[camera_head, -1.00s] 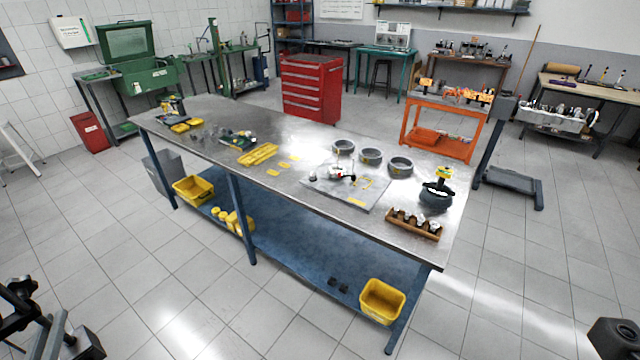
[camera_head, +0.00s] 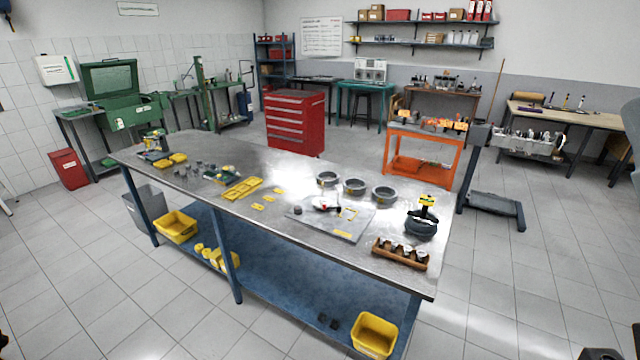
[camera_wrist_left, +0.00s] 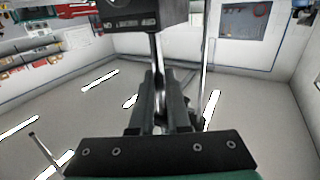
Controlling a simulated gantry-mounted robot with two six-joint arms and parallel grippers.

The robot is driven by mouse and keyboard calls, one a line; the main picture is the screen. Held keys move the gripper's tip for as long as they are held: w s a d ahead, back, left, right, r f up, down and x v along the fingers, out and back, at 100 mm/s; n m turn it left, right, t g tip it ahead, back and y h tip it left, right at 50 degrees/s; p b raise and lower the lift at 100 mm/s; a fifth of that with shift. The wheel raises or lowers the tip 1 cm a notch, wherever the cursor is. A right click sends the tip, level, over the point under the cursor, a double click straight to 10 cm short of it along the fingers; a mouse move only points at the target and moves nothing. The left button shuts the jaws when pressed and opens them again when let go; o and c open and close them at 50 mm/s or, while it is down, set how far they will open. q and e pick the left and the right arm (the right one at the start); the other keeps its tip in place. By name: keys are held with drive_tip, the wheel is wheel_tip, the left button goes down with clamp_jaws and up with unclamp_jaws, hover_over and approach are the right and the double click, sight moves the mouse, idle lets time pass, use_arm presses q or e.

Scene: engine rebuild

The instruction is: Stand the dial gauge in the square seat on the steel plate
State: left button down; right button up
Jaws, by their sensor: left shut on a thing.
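The steel plate (camera_head: 318,222) lies on the workbench right of its middle. My right gripper is not recognisable in either view.
A small white and red item (camera_head: 323,207) lies on the plate's far edge, a dark cylinder (camera_head: 298,210) at its left. Several grey rings (camera_head: 354,187) stand behind, a dark round pot (camera_head: 421,226) right, a wooden rack (camera_head: 400,254) in front. A yellow tray (camera_head: 242,188) lies left.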

use_arm(q)
drive_tip(key=s+d+f+m+t+h, duration=0.1)
drive_tip(key=d+f+m+h, duration=0.35)
drive_tip(key=d, duration=0.95)
drive_tip(key=s+d+f+m+t+h, duration=0.15)
drive_tip(key=d+f+h, duration=0.35)
drive_tip(key=d+f, duration=0.65)
wheel_tip(320, 180, up, 23)
drive_tip(key=s+d+p, duration=0.1)
drive_tip(key=d+p, duration=0.1)
drive_tip(key=p, duration=2.6)
drive_tip(key=shift+s+d, duration=0.15)
drive_tip(key=shift+d, duration=0.1)
drive_tip(key=shift+t, duration=0.25)
